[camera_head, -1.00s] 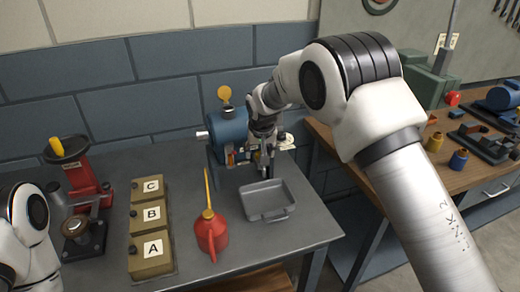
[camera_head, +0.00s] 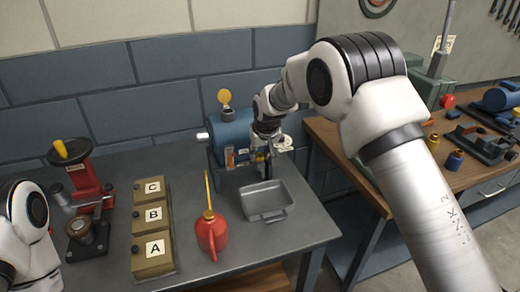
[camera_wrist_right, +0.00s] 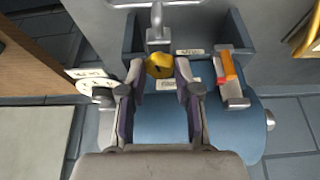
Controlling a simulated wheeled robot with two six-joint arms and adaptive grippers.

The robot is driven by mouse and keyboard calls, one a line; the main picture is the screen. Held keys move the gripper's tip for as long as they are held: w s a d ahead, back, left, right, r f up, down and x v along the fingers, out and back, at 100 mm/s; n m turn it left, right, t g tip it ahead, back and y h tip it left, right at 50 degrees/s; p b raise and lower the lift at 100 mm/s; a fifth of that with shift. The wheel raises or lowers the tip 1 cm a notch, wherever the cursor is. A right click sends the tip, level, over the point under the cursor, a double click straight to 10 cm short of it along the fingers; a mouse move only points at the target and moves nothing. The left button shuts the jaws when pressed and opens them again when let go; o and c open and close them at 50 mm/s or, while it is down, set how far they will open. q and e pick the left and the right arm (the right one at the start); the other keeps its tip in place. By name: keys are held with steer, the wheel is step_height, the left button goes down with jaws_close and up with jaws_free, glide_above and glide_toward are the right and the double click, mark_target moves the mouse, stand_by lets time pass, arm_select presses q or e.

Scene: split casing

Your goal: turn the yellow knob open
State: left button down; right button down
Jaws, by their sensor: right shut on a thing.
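The yellow knob (camera_wrist_right: 159,66) shows in the right wrist view, at the front of a blue machine with a round body (camera_wrist_right: 160,122). My right gripper (camera_wrist_right: 161,73) is shut on the knob, with one finger on each side of it. In the head view the blue machine (camera_head: 230,128) stands at the back of the grey table, and my right gripper (camera_head: 268,152) is at its front right. The fingers and wrist hide much of the knob there. My left arm shows at the left edge, but its gripper is out of view.
An orange-red lever (camera_wrist_right: 228,68) sits right of the knob in the wrist view. A grey tray (camera_head: 266,201) lies below my right gripper. A red oil can (camera_head: 211,235), boxes A, B and C (camera_head: 152,215) and a red press (camera_head: 82,178) stand to the left.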

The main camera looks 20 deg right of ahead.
steer(key=shift+d+n+y, duration=0.1)
steer(key=shift+n+y, duration=0.3)
steer(key=shift+n, duration=0.5)
steer(key=shift+f+n, duration=0.1)
steer(key=shift+n, duration=0.4)
steer(key=n+b, duration=0.1)
steer(key=n+y, duration=0.1)
steer(key=n, duration=0.1)
steer(key=shift+w+d+f+n+g+y+b, duration=0.1)
steer(key=shift+d+f+n+g+y+b, duration=0.05)
steer(key=shift+n+g+y+b, duration=0.55)
steer(key=shift+n+b, duration=0.2)
steer(key=shift+n, duration=0.7)
steer(key=n, duration=0.2)
steer(key=shift+w+d+n+g+y, duration=0.1)
steer(key=shift+w+n+g+y, duration=0.05)
steer(key=shift+n+g+y, duration=0.2)
steer(key=shift+n+g+p, duration=0.35)
steer(key=shift+n+g, duration=0.3)
steer(key=shift+n, duration=0.9)
